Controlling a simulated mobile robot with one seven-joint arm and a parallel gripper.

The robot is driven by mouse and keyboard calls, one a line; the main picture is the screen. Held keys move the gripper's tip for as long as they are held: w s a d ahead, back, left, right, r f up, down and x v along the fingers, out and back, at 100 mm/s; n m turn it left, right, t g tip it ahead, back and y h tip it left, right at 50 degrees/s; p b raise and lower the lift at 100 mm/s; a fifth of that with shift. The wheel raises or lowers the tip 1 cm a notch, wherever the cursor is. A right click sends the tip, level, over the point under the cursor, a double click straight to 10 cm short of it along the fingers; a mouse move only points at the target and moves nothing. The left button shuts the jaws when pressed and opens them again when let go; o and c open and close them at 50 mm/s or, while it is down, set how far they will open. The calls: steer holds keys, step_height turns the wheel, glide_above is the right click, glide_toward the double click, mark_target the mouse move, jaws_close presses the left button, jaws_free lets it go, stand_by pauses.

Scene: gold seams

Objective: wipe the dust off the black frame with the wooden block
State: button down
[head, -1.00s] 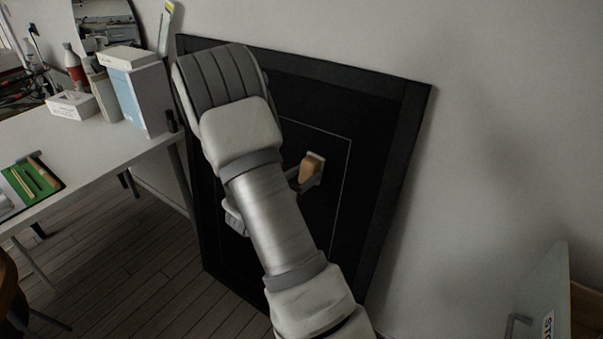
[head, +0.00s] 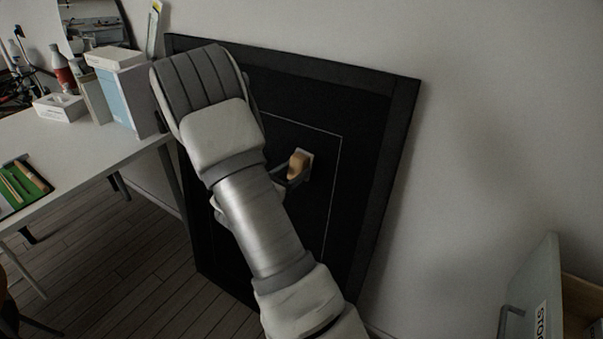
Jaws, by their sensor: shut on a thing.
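The black frame (head: 402,120) is a large dark panel leaning against the wall, with a thin pale rectangle line on its inner face. The wooden block (head: 298,165) is small and tan with a pale face toward the frame. My gripper (head: 290,174) is shut on the block and holds it in front of the frame's middle. I cannot tell whether the block touches the panel. My arm hides much of the frame's left and lower parts and most of the gripper. Dust cannot be made out.
A white table (head: 85,155) stands at the left with boxes (head: 125,90), a bottle (head: 62,66) and a green tray (head: 25,183) of tools. A grey-green panel with a handle (head: 532,290) juts up at the lower right. Wooden floor (head: 120,255) is open below the table.

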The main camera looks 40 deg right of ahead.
steer(key=shift+w+d+r, duration=0.1)
steer(key=shift+w, duration=0.15)
steer(key=shift+s+a+r, duration=0.1)
steer(key=shift+s+a, duration=0.05)
steer(key=shift+a, duration=0.5)
steer(key=shift+p+v, duration=0.55)
steer(key=shift+v, duration=1.8)
steer(key=shift+s, duration=0.1)
steer(key=shift+v, duration=1.5)
